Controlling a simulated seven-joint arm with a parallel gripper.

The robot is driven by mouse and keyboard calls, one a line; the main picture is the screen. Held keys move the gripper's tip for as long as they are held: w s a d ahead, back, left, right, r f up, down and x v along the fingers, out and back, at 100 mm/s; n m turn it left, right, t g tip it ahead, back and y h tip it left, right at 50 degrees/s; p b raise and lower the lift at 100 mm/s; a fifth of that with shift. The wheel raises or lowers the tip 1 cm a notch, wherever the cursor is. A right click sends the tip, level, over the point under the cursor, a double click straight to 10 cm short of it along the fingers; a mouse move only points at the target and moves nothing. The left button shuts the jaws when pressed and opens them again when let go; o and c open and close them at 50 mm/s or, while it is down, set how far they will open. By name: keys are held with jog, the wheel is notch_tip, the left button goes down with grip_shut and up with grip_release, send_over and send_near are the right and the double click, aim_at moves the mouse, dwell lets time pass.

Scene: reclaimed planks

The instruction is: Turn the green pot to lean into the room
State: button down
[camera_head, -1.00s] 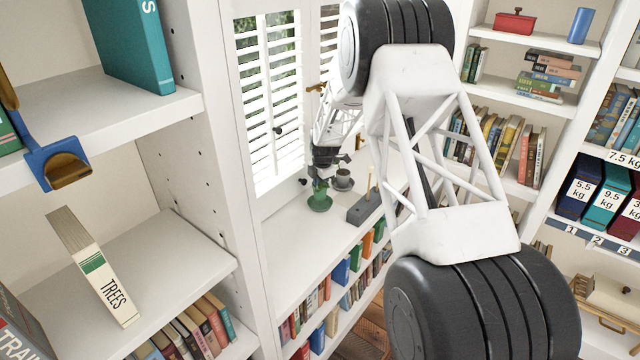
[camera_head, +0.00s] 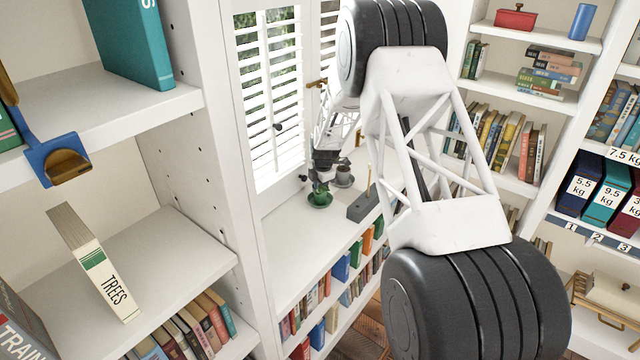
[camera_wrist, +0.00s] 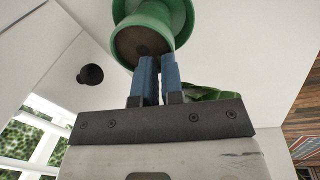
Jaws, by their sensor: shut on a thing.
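The green pot (camera_wrist: 185,20) is in the wrist view at the top, its round dark soil face towards the camera. My gripper (camera_wrist: 159,62) has two blue fingers close together at the pot's near rim. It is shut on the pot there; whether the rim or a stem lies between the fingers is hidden. Green leaves (camera_wrist: 207,93) show right of the fingers. In the head view, the pot's green saucer (camera_head: 320,201) rests on the white window counter, with my gripper just above it; the pot itself is mostly hidden there.
A grey cup (camera_head: 344,178) stands close to the right of the pot. A dark grey block (camera_head: 362,207) with an upright stick is farther right. White window shutters (camera_head: 271,100) are behind. The counter (camera_head: 290,255) is clear in front of the pot.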

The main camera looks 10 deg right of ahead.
dwell(0.4)
jog(key=c, duration=1.2)
grip_release()
jog(key=shift+f, duration=0.1)
jog(key=shift+o, duration=0.2)
notch_tip(320, 180, up, 8)
jog(key=s, duration=0.1)
jog(key=shift+d, duration=0.25)
jog(key=shift+f, duration=0.1)
